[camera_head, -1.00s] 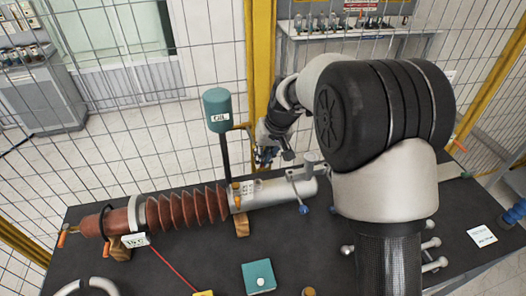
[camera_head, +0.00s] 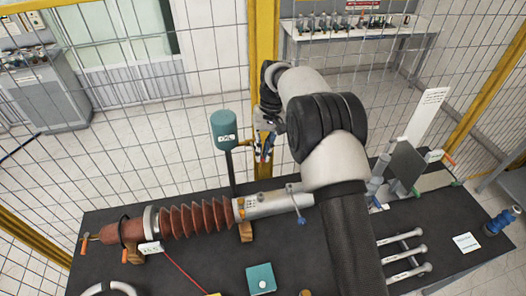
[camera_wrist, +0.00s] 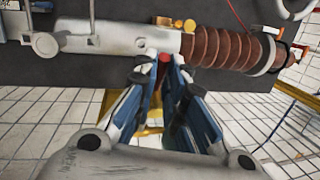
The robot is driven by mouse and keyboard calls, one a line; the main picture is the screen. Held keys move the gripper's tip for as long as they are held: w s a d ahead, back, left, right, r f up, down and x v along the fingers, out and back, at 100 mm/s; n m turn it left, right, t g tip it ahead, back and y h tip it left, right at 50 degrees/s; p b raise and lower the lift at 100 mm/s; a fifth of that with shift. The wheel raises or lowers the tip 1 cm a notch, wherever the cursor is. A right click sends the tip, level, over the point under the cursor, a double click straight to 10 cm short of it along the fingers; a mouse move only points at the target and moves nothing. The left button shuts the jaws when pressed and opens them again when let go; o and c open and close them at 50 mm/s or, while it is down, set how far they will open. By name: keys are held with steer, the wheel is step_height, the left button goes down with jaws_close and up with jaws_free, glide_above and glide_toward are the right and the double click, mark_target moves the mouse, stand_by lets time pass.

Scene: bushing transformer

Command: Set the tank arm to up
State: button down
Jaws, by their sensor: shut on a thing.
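The teal oil tank (camera_head: 224,130) stands on the upper end of a dark tank arm (camera_head: 230,172), which is close to upright above the bushing transformer (camera_head: 195,217). A short yellow-brown piece (camera_head: 246,143) sticks out from it towards my gripper (camera_head: 263,150), just right of the tank. In the wrist view my gripper (camera_wrist: 165,72) has its blue and white fingers close together at the tips, with a small red bit between them. The fingers hide most of what they hold. The transformer's grey body (camera_wrist: 110,38) lies beyond the fingertips.
A teal box (camera_head: 260,278) lies on the dark table (camera_head: 190,270) in front of the transformer. Several grey-handled parts (camera_head: 403,252) and a blue spool (camera_head: 500,221) are at the right. A wire fence with a yellow post (camera_head: 263,60) stands close behind my gripper.

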steer(key=shift+w+r, duration=0.15)
steer(key=shift+r, duration=0.05)
stand_by(0.4)
steer(key=c, duration=1.7)
jaws_free()
steer(key=shift+o, duration=0.2)
steer(key=v, duration=1.2)
steer(key=shift+a, duration=0.1)
